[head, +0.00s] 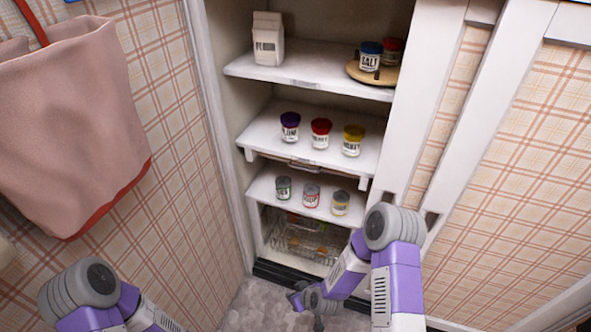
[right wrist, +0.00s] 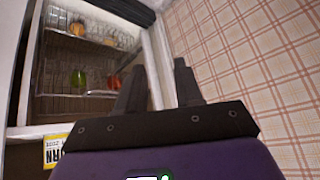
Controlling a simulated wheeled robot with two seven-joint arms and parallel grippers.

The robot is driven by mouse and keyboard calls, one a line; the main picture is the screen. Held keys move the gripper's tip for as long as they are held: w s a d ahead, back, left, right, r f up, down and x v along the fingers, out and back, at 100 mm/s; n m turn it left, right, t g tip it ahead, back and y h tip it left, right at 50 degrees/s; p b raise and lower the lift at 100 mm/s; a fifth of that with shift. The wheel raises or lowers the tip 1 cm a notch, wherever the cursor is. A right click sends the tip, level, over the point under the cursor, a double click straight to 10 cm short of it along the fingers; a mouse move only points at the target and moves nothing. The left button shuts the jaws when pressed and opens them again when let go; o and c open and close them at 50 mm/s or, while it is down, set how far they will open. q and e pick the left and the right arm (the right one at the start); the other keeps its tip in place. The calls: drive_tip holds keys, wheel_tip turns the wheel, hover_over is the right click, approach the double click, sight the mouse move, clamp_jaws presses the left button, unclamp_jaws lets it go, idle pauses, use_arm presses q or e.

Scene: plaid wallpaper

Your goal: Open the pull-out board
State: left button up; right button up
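The pull-out board appears to be the thin panel under the middle shelf of the white cupboard, with a small metal handle (head: 304,165) at its front edge. It sits in under the shelf, between small brackets. My right gripper (head: 312,306) is low in front of the cupboard, well below the handle and apart from it. In the right wrist view its two dark fingers (right wrist: 160,66) are spread with nothing between them. The handle cannot be made out in that view. My left arm shows at the lower left, but its gripper is outside the picture.
Three jars (head: 320,133) stand on the middle shelf and three cans (head: 312,194) on the lower one. A carton (head: 268,39) and a round wooden board (head: 373,73) are on the top shelf. Wire baskets (head: 300,238) sit below. A pink bag (head: 75,125) hangs left.

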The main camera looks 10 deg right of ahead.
drive_tip(key=w+d+r+n+t+h, duration=0.2)
drive_tip(key=w+d+r+n+t, duration=0.1)
drive_tip(key=w+r, duration=0.4)
drive_tip(key=w+d+r+n+t+h, duration=0.2)
drive_tip(key=w+d+r+n+t, duration=0.2)
drive_tip(key=w+r, duration=0.4)
drive_tip(key=w+d+r+n+t+h, duration=0.2)
drive_tip(key=w+r+n+t, duration=0.4)
drive_tip(key=w, duration=1)
drive_tip(key=shift+d+r+h+b, duration=0.35)
drive_tip(key=shift+d+r, duration=0.4)
drive_tip(key=shift+r, duration=0.45)
clamp_jaws()
drive_tip(key=shift+w, duration=0.1)
